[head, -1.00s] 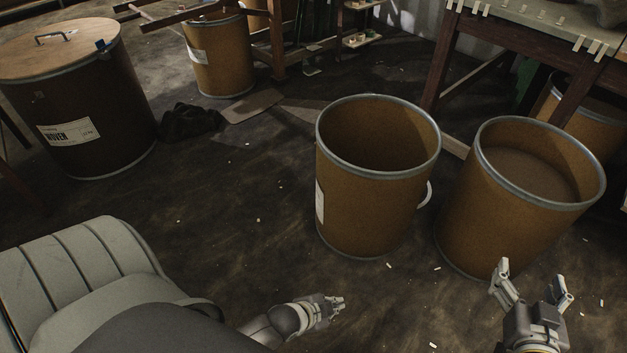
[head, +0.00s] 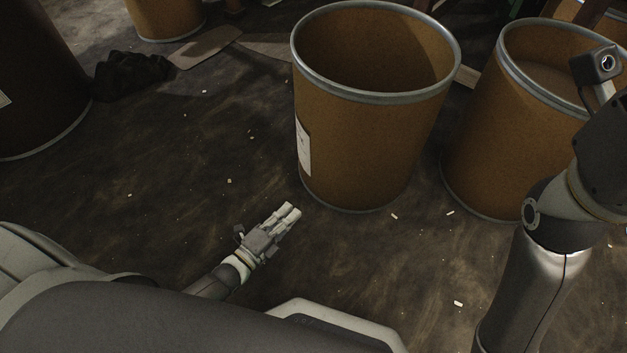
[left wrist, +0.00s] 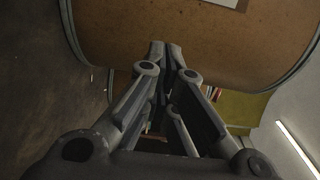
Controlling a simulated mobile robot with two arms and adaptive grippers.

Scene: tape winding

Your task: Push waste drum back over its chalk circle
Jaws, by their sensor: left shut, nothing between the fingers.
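An open brown drum (head: 375,140) with a grey metal rim and a white label stands upright in the middle of the head view. A second open brown drum (head: 510,140) stands to its right. I cannot tell from markings which is the waste drum. My left gripper (head: 291,210) is shut and empty, its fingers pointing at the lower left side of the middle drum. In the left wrist view a drum's brown wall (left wrist: 185,25) fills the space just beyond the shut fingertips (left wrist: 166,47); contact is unclear. I see no chalk circle. My right arm partly covers the second drum; its fingertips do not show clearly.
A dark drum (head: 35,80) stands at the left edge, with a dark crumpled cloth (head: 130,75) and a flat board (head: 205,47) beside it. Another brown drum (head: 165,15) is behind. Small pale bits litter the floor.

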